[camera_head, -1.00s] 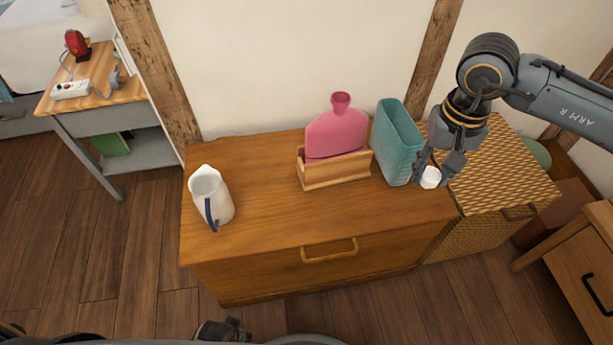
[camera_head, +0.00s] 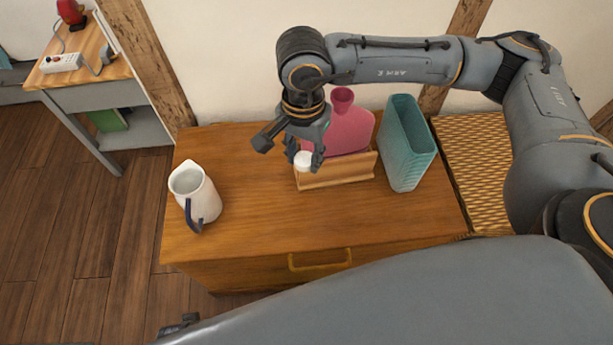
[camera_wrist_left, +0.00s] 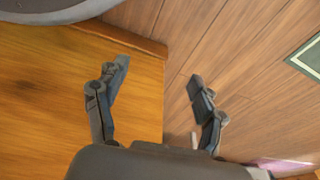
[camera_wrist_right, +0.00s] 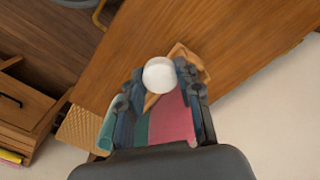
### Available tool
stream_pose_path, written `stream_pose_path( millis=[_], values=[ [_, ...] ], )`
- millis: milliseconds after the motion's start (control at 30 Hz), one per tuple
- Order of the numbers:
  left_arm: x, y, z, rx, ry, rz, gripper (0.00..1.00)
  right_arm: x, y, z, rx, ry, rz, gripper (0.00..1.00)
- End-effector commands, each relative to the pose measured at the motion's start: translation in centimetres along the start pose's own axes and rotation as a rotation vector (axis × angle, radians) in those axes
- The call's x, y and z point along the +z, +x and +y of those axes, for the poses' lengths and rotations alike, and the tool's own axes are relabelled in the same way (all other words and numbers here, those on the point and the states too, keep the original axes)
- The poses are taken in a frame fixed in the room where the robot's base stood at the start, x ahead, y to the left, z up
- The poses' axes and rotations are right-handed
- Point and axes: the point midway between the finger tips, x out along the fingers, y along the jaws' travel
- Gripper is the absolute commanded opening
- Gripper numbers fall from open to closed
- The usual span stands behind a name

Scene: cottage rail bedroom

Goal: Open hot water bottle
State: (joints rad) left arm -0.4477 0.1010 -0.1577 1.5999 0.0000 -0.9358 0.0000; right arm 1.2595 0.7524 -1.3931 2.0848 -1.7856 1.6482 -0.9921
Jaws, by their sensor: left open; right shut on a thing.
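The pink hot water bottle (camera_head: 350,131) stands upright in a wooden holder (camera_head: 345,174) on the cabinet top, its flared neck pointing up. My right gripper (camera_head: 303,158) is shut on a small round white piece (camera_head: 303,164), in front of the bottle's left part and partly hiding it. In the right wrist view the white piece (camera_wrist_right: 159,75) sits between the fingertips, with the pink bottle (camera_wrist_right: 172,120) beyond. I cannot tell whether the bottle's mouth is plugged. My left gripper (camera_wrist_left: 158,97) is open and empty in the left wrist view.
A teal basket (camera_head: 407,150) stands right of the holder. A white jug (camera_head: 197,198) with a blue handle stands at the left of the cabinet top (camera_head: 255,215). The wood between jug and holder is clear. A woven box (camera_head: 462,160) adjoins the cabinet's right side.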

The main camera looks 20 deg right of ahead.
Motion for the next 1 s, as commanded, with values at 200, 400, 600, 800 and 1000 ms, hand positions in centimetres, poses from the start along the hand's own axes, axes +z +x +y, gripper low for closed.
stream_pose_path(
  millis=[200,400,600,800,1000],
  values=[
    [-1.8,-2.2,-0.1,-0.002,-0.003,0.019,0.69,4.0,3.2,0.4,0.002,0.443,-0.004,0.00],
    [-3.0,-4.5,-0.3,-0.004,-0.005,0.032,0.69,7.4,5.2,0.7,0.001,0.857,-0.004,0.00],
    [-3.8,-6.5,-0.4,-0.006,-0.007,0.042,0.69,10.0,6.5,1.0,0.001,1.196,-0.003,0.00],
    [-4.1,-7.5,-0.4,-0.007,-0.008,0.045,0.69,11.2,6.9,1.1,-0.001,1.369,-0.001,0.00],
    [-4.3,-8.3,-0.4,-0.007,-0.009,0.051,0.69,8.8,8.2,0.1,-0.002,1.408,0.004,0.00]
  ],
)
